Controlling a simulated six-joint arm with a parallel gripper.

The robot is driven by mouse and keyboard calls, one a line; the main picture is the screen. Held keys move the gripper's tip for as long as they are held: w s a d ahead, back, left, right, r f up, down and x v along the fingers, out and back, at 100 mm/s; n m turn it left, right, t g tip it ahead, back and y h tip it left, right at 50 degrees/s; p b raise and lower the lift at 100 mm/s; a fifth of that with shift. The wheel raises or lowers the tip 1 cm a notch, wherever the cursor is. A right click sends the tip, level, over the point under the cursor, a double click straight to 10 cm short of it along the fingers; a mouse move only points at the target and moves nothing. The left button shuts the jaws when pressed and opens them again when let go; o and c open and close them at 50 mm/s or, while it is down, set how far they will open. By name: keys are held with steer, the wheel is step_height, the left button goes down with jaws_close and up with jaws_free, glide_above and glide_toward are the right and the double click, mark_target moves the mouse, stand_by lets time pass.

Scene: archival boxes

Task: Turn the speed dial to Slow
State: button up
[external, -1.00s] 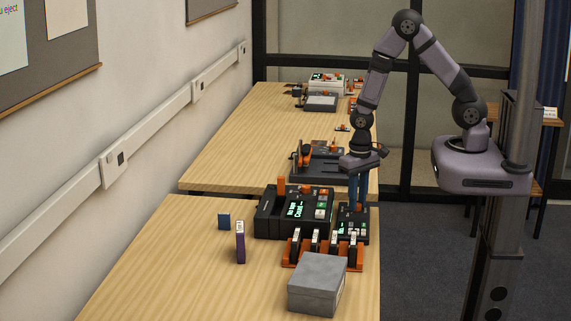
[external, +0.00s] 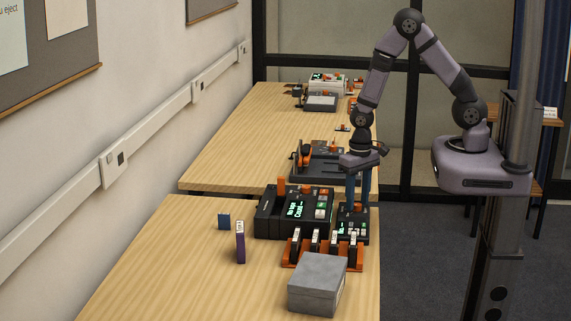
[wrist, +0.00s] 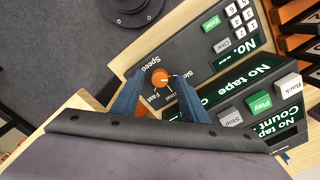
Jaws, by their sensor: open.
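The orange speed dial (wrist: 160,78) sits on a dark panel (wrist: 190,62) with the words Speed, Slow, Normal and Fast around it; Slow and Normal are partly covered by a finger. A pale mark on the dial faces right in the wrist view, roughly towards the Slow/Normal side; its exact setting is hard to tell. My gripper (wrist: 160,84) is open, pointing down, with one blue finger on each side of the dial and visible gaps to it. In the external view, my gripper (external: 359,199) is above the small control unit (external: 353,227), its fingertips close to the dial.
A larger console (external: 266,216) with a green display stands just left. An orange rack (external: 292,250) of cassettes and a grey box (external: 318,283) are in front. The table's front left is clear.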

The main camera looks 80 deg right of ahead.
mark_target(359, 204)
steer(key=shift+r+b, duration=0.45)
steer(key=shift+r, duration=3.05)
steer(key=shift+s+n, duration=0.25)
steer(key=shift+n, duration=0.75)
steer(key=s+a+r+n+g, duration=0.25)
steer(key=s+n, duration=0.35)
steer(key=s, duration=0.4)
steer(key=r, duration=0.1)
steer(key=w+r+t, duration=0.1)
steer(key=r+n+t, duration=0.1)
steer(key=shift+w+a+r+t, duration=0.1)
steer(key=shift+w+r+t, duration=0.15)
steer(key=shift+r, duration=0.05)
